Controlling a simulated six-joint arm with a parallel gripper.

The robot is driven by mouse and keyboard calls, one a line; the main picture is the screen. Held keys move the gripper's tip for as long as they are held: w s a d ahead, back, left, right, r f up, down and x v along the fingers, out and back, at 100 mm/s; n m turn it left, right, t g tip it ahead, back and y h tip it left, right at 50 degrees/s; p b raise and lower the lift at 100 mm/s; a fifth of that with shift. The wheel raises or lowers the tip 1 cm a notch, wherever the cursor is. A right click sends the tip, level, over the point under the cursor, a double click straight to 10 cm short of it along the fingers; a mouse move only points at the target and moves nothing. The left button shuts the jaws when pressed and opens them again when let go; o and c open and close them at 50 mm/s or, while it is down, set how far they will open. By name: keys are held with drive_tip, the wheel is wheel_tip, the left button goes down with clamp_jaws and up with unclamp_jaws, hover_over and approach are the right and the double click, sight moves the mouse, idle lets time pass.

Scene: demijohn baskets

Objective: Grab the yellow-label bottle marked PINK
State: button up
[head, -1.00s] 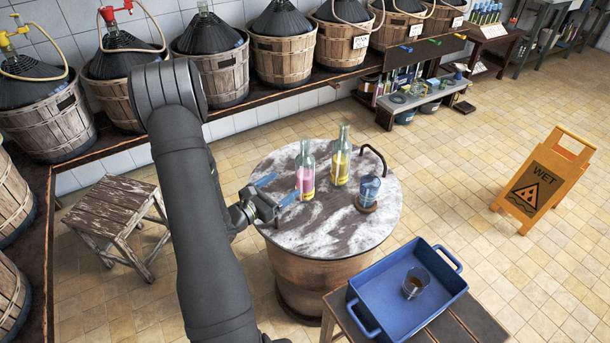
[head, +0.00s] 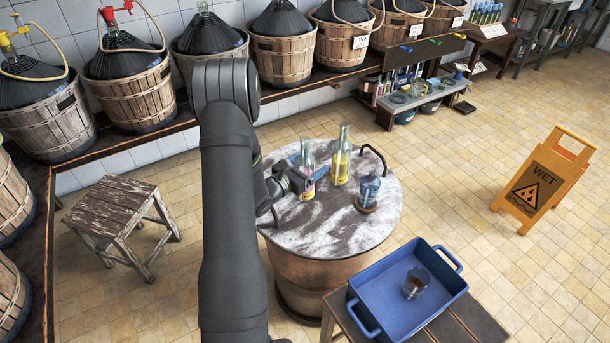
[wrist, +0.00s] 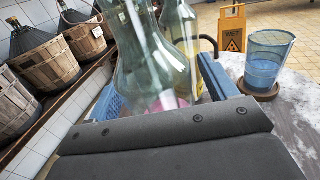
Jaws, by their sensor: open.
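A clear glass bottle with pink liquid and a yellowish label low down (head: 307,160) stands upright on the round marble-topped table (head: 335,236); I cannot read its lettering. My gripper (head: 303,170) is open, its blue fingers on either side of this bottle. In the wrist view the bottle (wrist: 150,60) rises between the two fingers, its lower part hidden by my gripper body. A second bottle with yellow liquid (head: 341,158) stands just behind and right of it; it also shows in the wrist view (wrist: 181,28).
A bluish glass (head: 369,188) sits on a round brown coaster right of the bottles. A dark curved handle (head: 375,153) rises at the table's far right edge. A blue tray (head: 440,301) holding a small glass (head: 415,284) stands at front right. A stool (head: 118,215) stands left.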

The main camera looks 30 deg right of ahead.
sight(309, 156)
drive_tip(key=c, duration=1.5)
drive_tip(key=shift+r, duration=0.15)
drive_tip(key=shift+r, duration=1.45)
drive_tip(key=shift+s+d+r, duration=0.65)
drive_tip(key=shift+s+r, duration=0.65)
drive_tip(key=shift+s, duration=0.5)
drive_tip(key=shift+s+d+r, duration=0.65)
drive_tip(key=shift+s+r, duration=0.7)
drive_tip(key=shift+s, duration=0.45)
drive_tip(key=shift+s+d+r, duration=0.65)
drive_tip(key=shift+s+r, duration=0.65)
drive_tip(key=shift+s, duration=0.5)
